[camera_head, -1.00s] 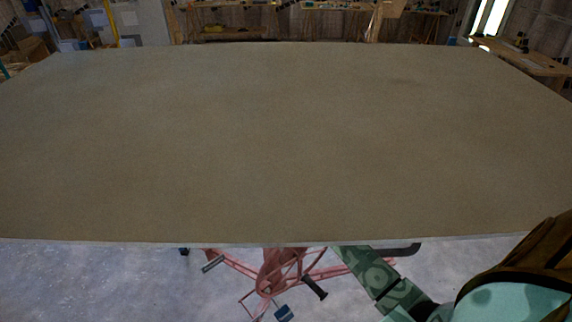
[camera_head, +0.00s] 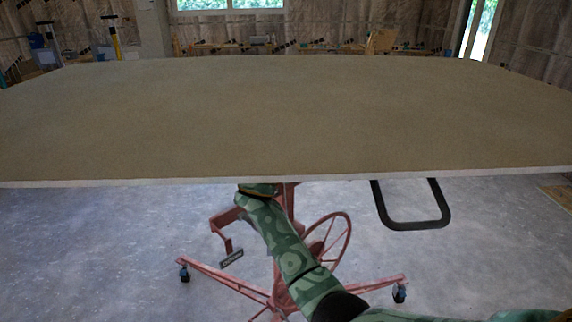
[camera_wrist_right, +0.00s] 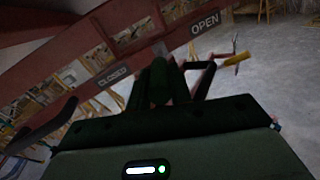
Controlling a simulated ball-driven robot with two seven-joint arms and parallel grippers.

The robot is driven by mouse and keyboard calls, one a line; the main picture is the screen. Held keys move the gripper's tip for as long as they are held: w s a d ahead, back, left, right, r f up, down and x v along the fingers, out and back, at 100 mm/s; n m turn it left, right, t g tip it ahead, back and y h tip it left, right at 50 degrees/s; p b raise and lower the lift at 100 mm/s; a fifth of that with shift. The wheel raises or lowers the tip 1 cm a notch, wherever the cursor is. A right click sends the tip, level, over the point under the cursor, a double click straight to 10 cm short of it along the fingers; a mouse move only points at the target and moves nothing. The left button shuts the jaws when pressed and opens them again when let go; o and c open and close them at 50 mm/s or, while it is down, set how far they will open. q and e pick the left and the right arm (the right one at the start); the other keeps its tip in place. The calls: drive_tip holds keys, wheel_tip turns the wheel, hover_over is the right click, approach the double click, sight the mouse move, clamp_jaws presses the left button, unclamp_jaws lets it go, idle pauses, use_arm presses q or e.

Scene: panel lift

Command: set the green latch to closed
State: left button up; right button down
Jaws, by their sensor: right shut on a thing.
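The green latch (camera_wrist_right: 159,82) is a dark, dim shape in the right wrist view, between my right gripper's fingers. My right gripper (camera_wrist_right: 168,84) is shut on it. Behind it runs a red bar with a CLOSED label (camera_wrist_right: 112,76) to the left and an OPEN label (camera_wrist_right: 205,23) to the upper right. The latch stands between the two words; its exact setting is too dark to tell. In the head view my right arm reaches up to the panel's near edge, and its gripper and the latch are hidden. My left gripper is out of view.
A wide brown panel (camera_head: 290,115) lies across the red lift (camera_head: 288,270), which stands on castors and has a hand wheel (camera_head: 335,240). A black loop handle (camera_head: 413,224) hangs below the panel's right part. The grey floor around is clear. Workbenches stand far behind.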

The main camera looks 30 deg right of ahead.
drive_tip(key=shift+w+a+f+m+g+h+b, duration=0.2)
drive_tip(key=shift+a+f+m+g+h+b, duration=0.1)
drive_tip(key=shift+h+b, duration=0.1)
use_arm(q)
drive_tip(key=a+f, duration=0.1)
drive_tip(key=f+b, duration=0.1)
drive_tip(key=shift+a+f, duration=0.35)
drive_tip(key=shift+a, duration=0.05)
use_arm(e)
drive_tip(key=shift+w+a+r+m+g+h, duration=0.2)
drive_tip(key=shift+w+r+m+g+h, duration=0.05)
drive_tip(key=shift+m+g+h, duration=0.3)
drive_tip(key=c, duration=1.3)
unclamp_jaws()
drive_tip(key=shift+w, duration=0.15)
